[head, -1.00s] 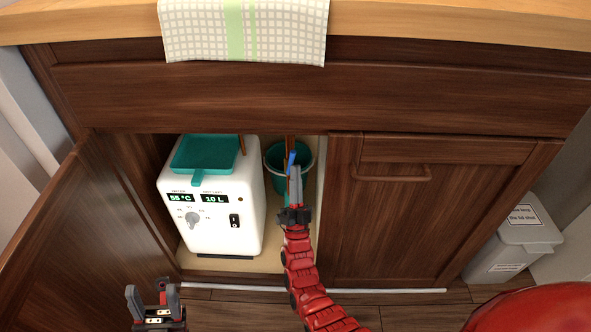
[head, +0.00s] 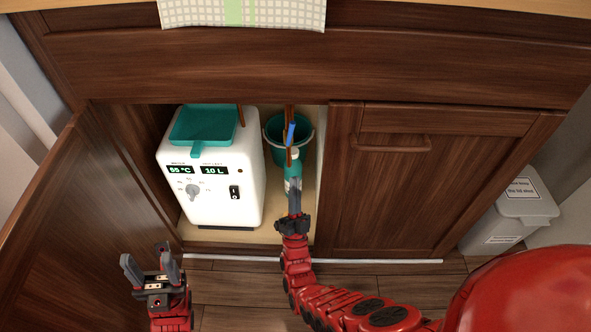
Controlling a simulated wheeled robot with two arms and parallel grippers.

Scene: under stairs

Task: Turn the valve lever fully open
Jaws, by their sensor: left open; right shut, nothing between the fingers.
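The valve lever (head: 290,134) is a small blue bar on a brown vertical pipe (head: 289,116) inside the open cupboard. It stands nearly upright in the picture, in line with the pipe. My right gripper (head: 294,182) is shut and empty, below the lever in the picture, with a visible gap between its tips and the lever. My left gripper (head: 145,262) is open and empty, low at the left in front of the cupboard, far from the lever.
A white heater box (head: 220,205) with a teal tray (head: 203,128) fills the cupboard's left side. A teal bucket (head: 275,150) and a teal bottle (head: 290,168) stand around the pipe. The open door (head: 85,220) bounds the left; a grey bin (head: 510,215) stands right.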

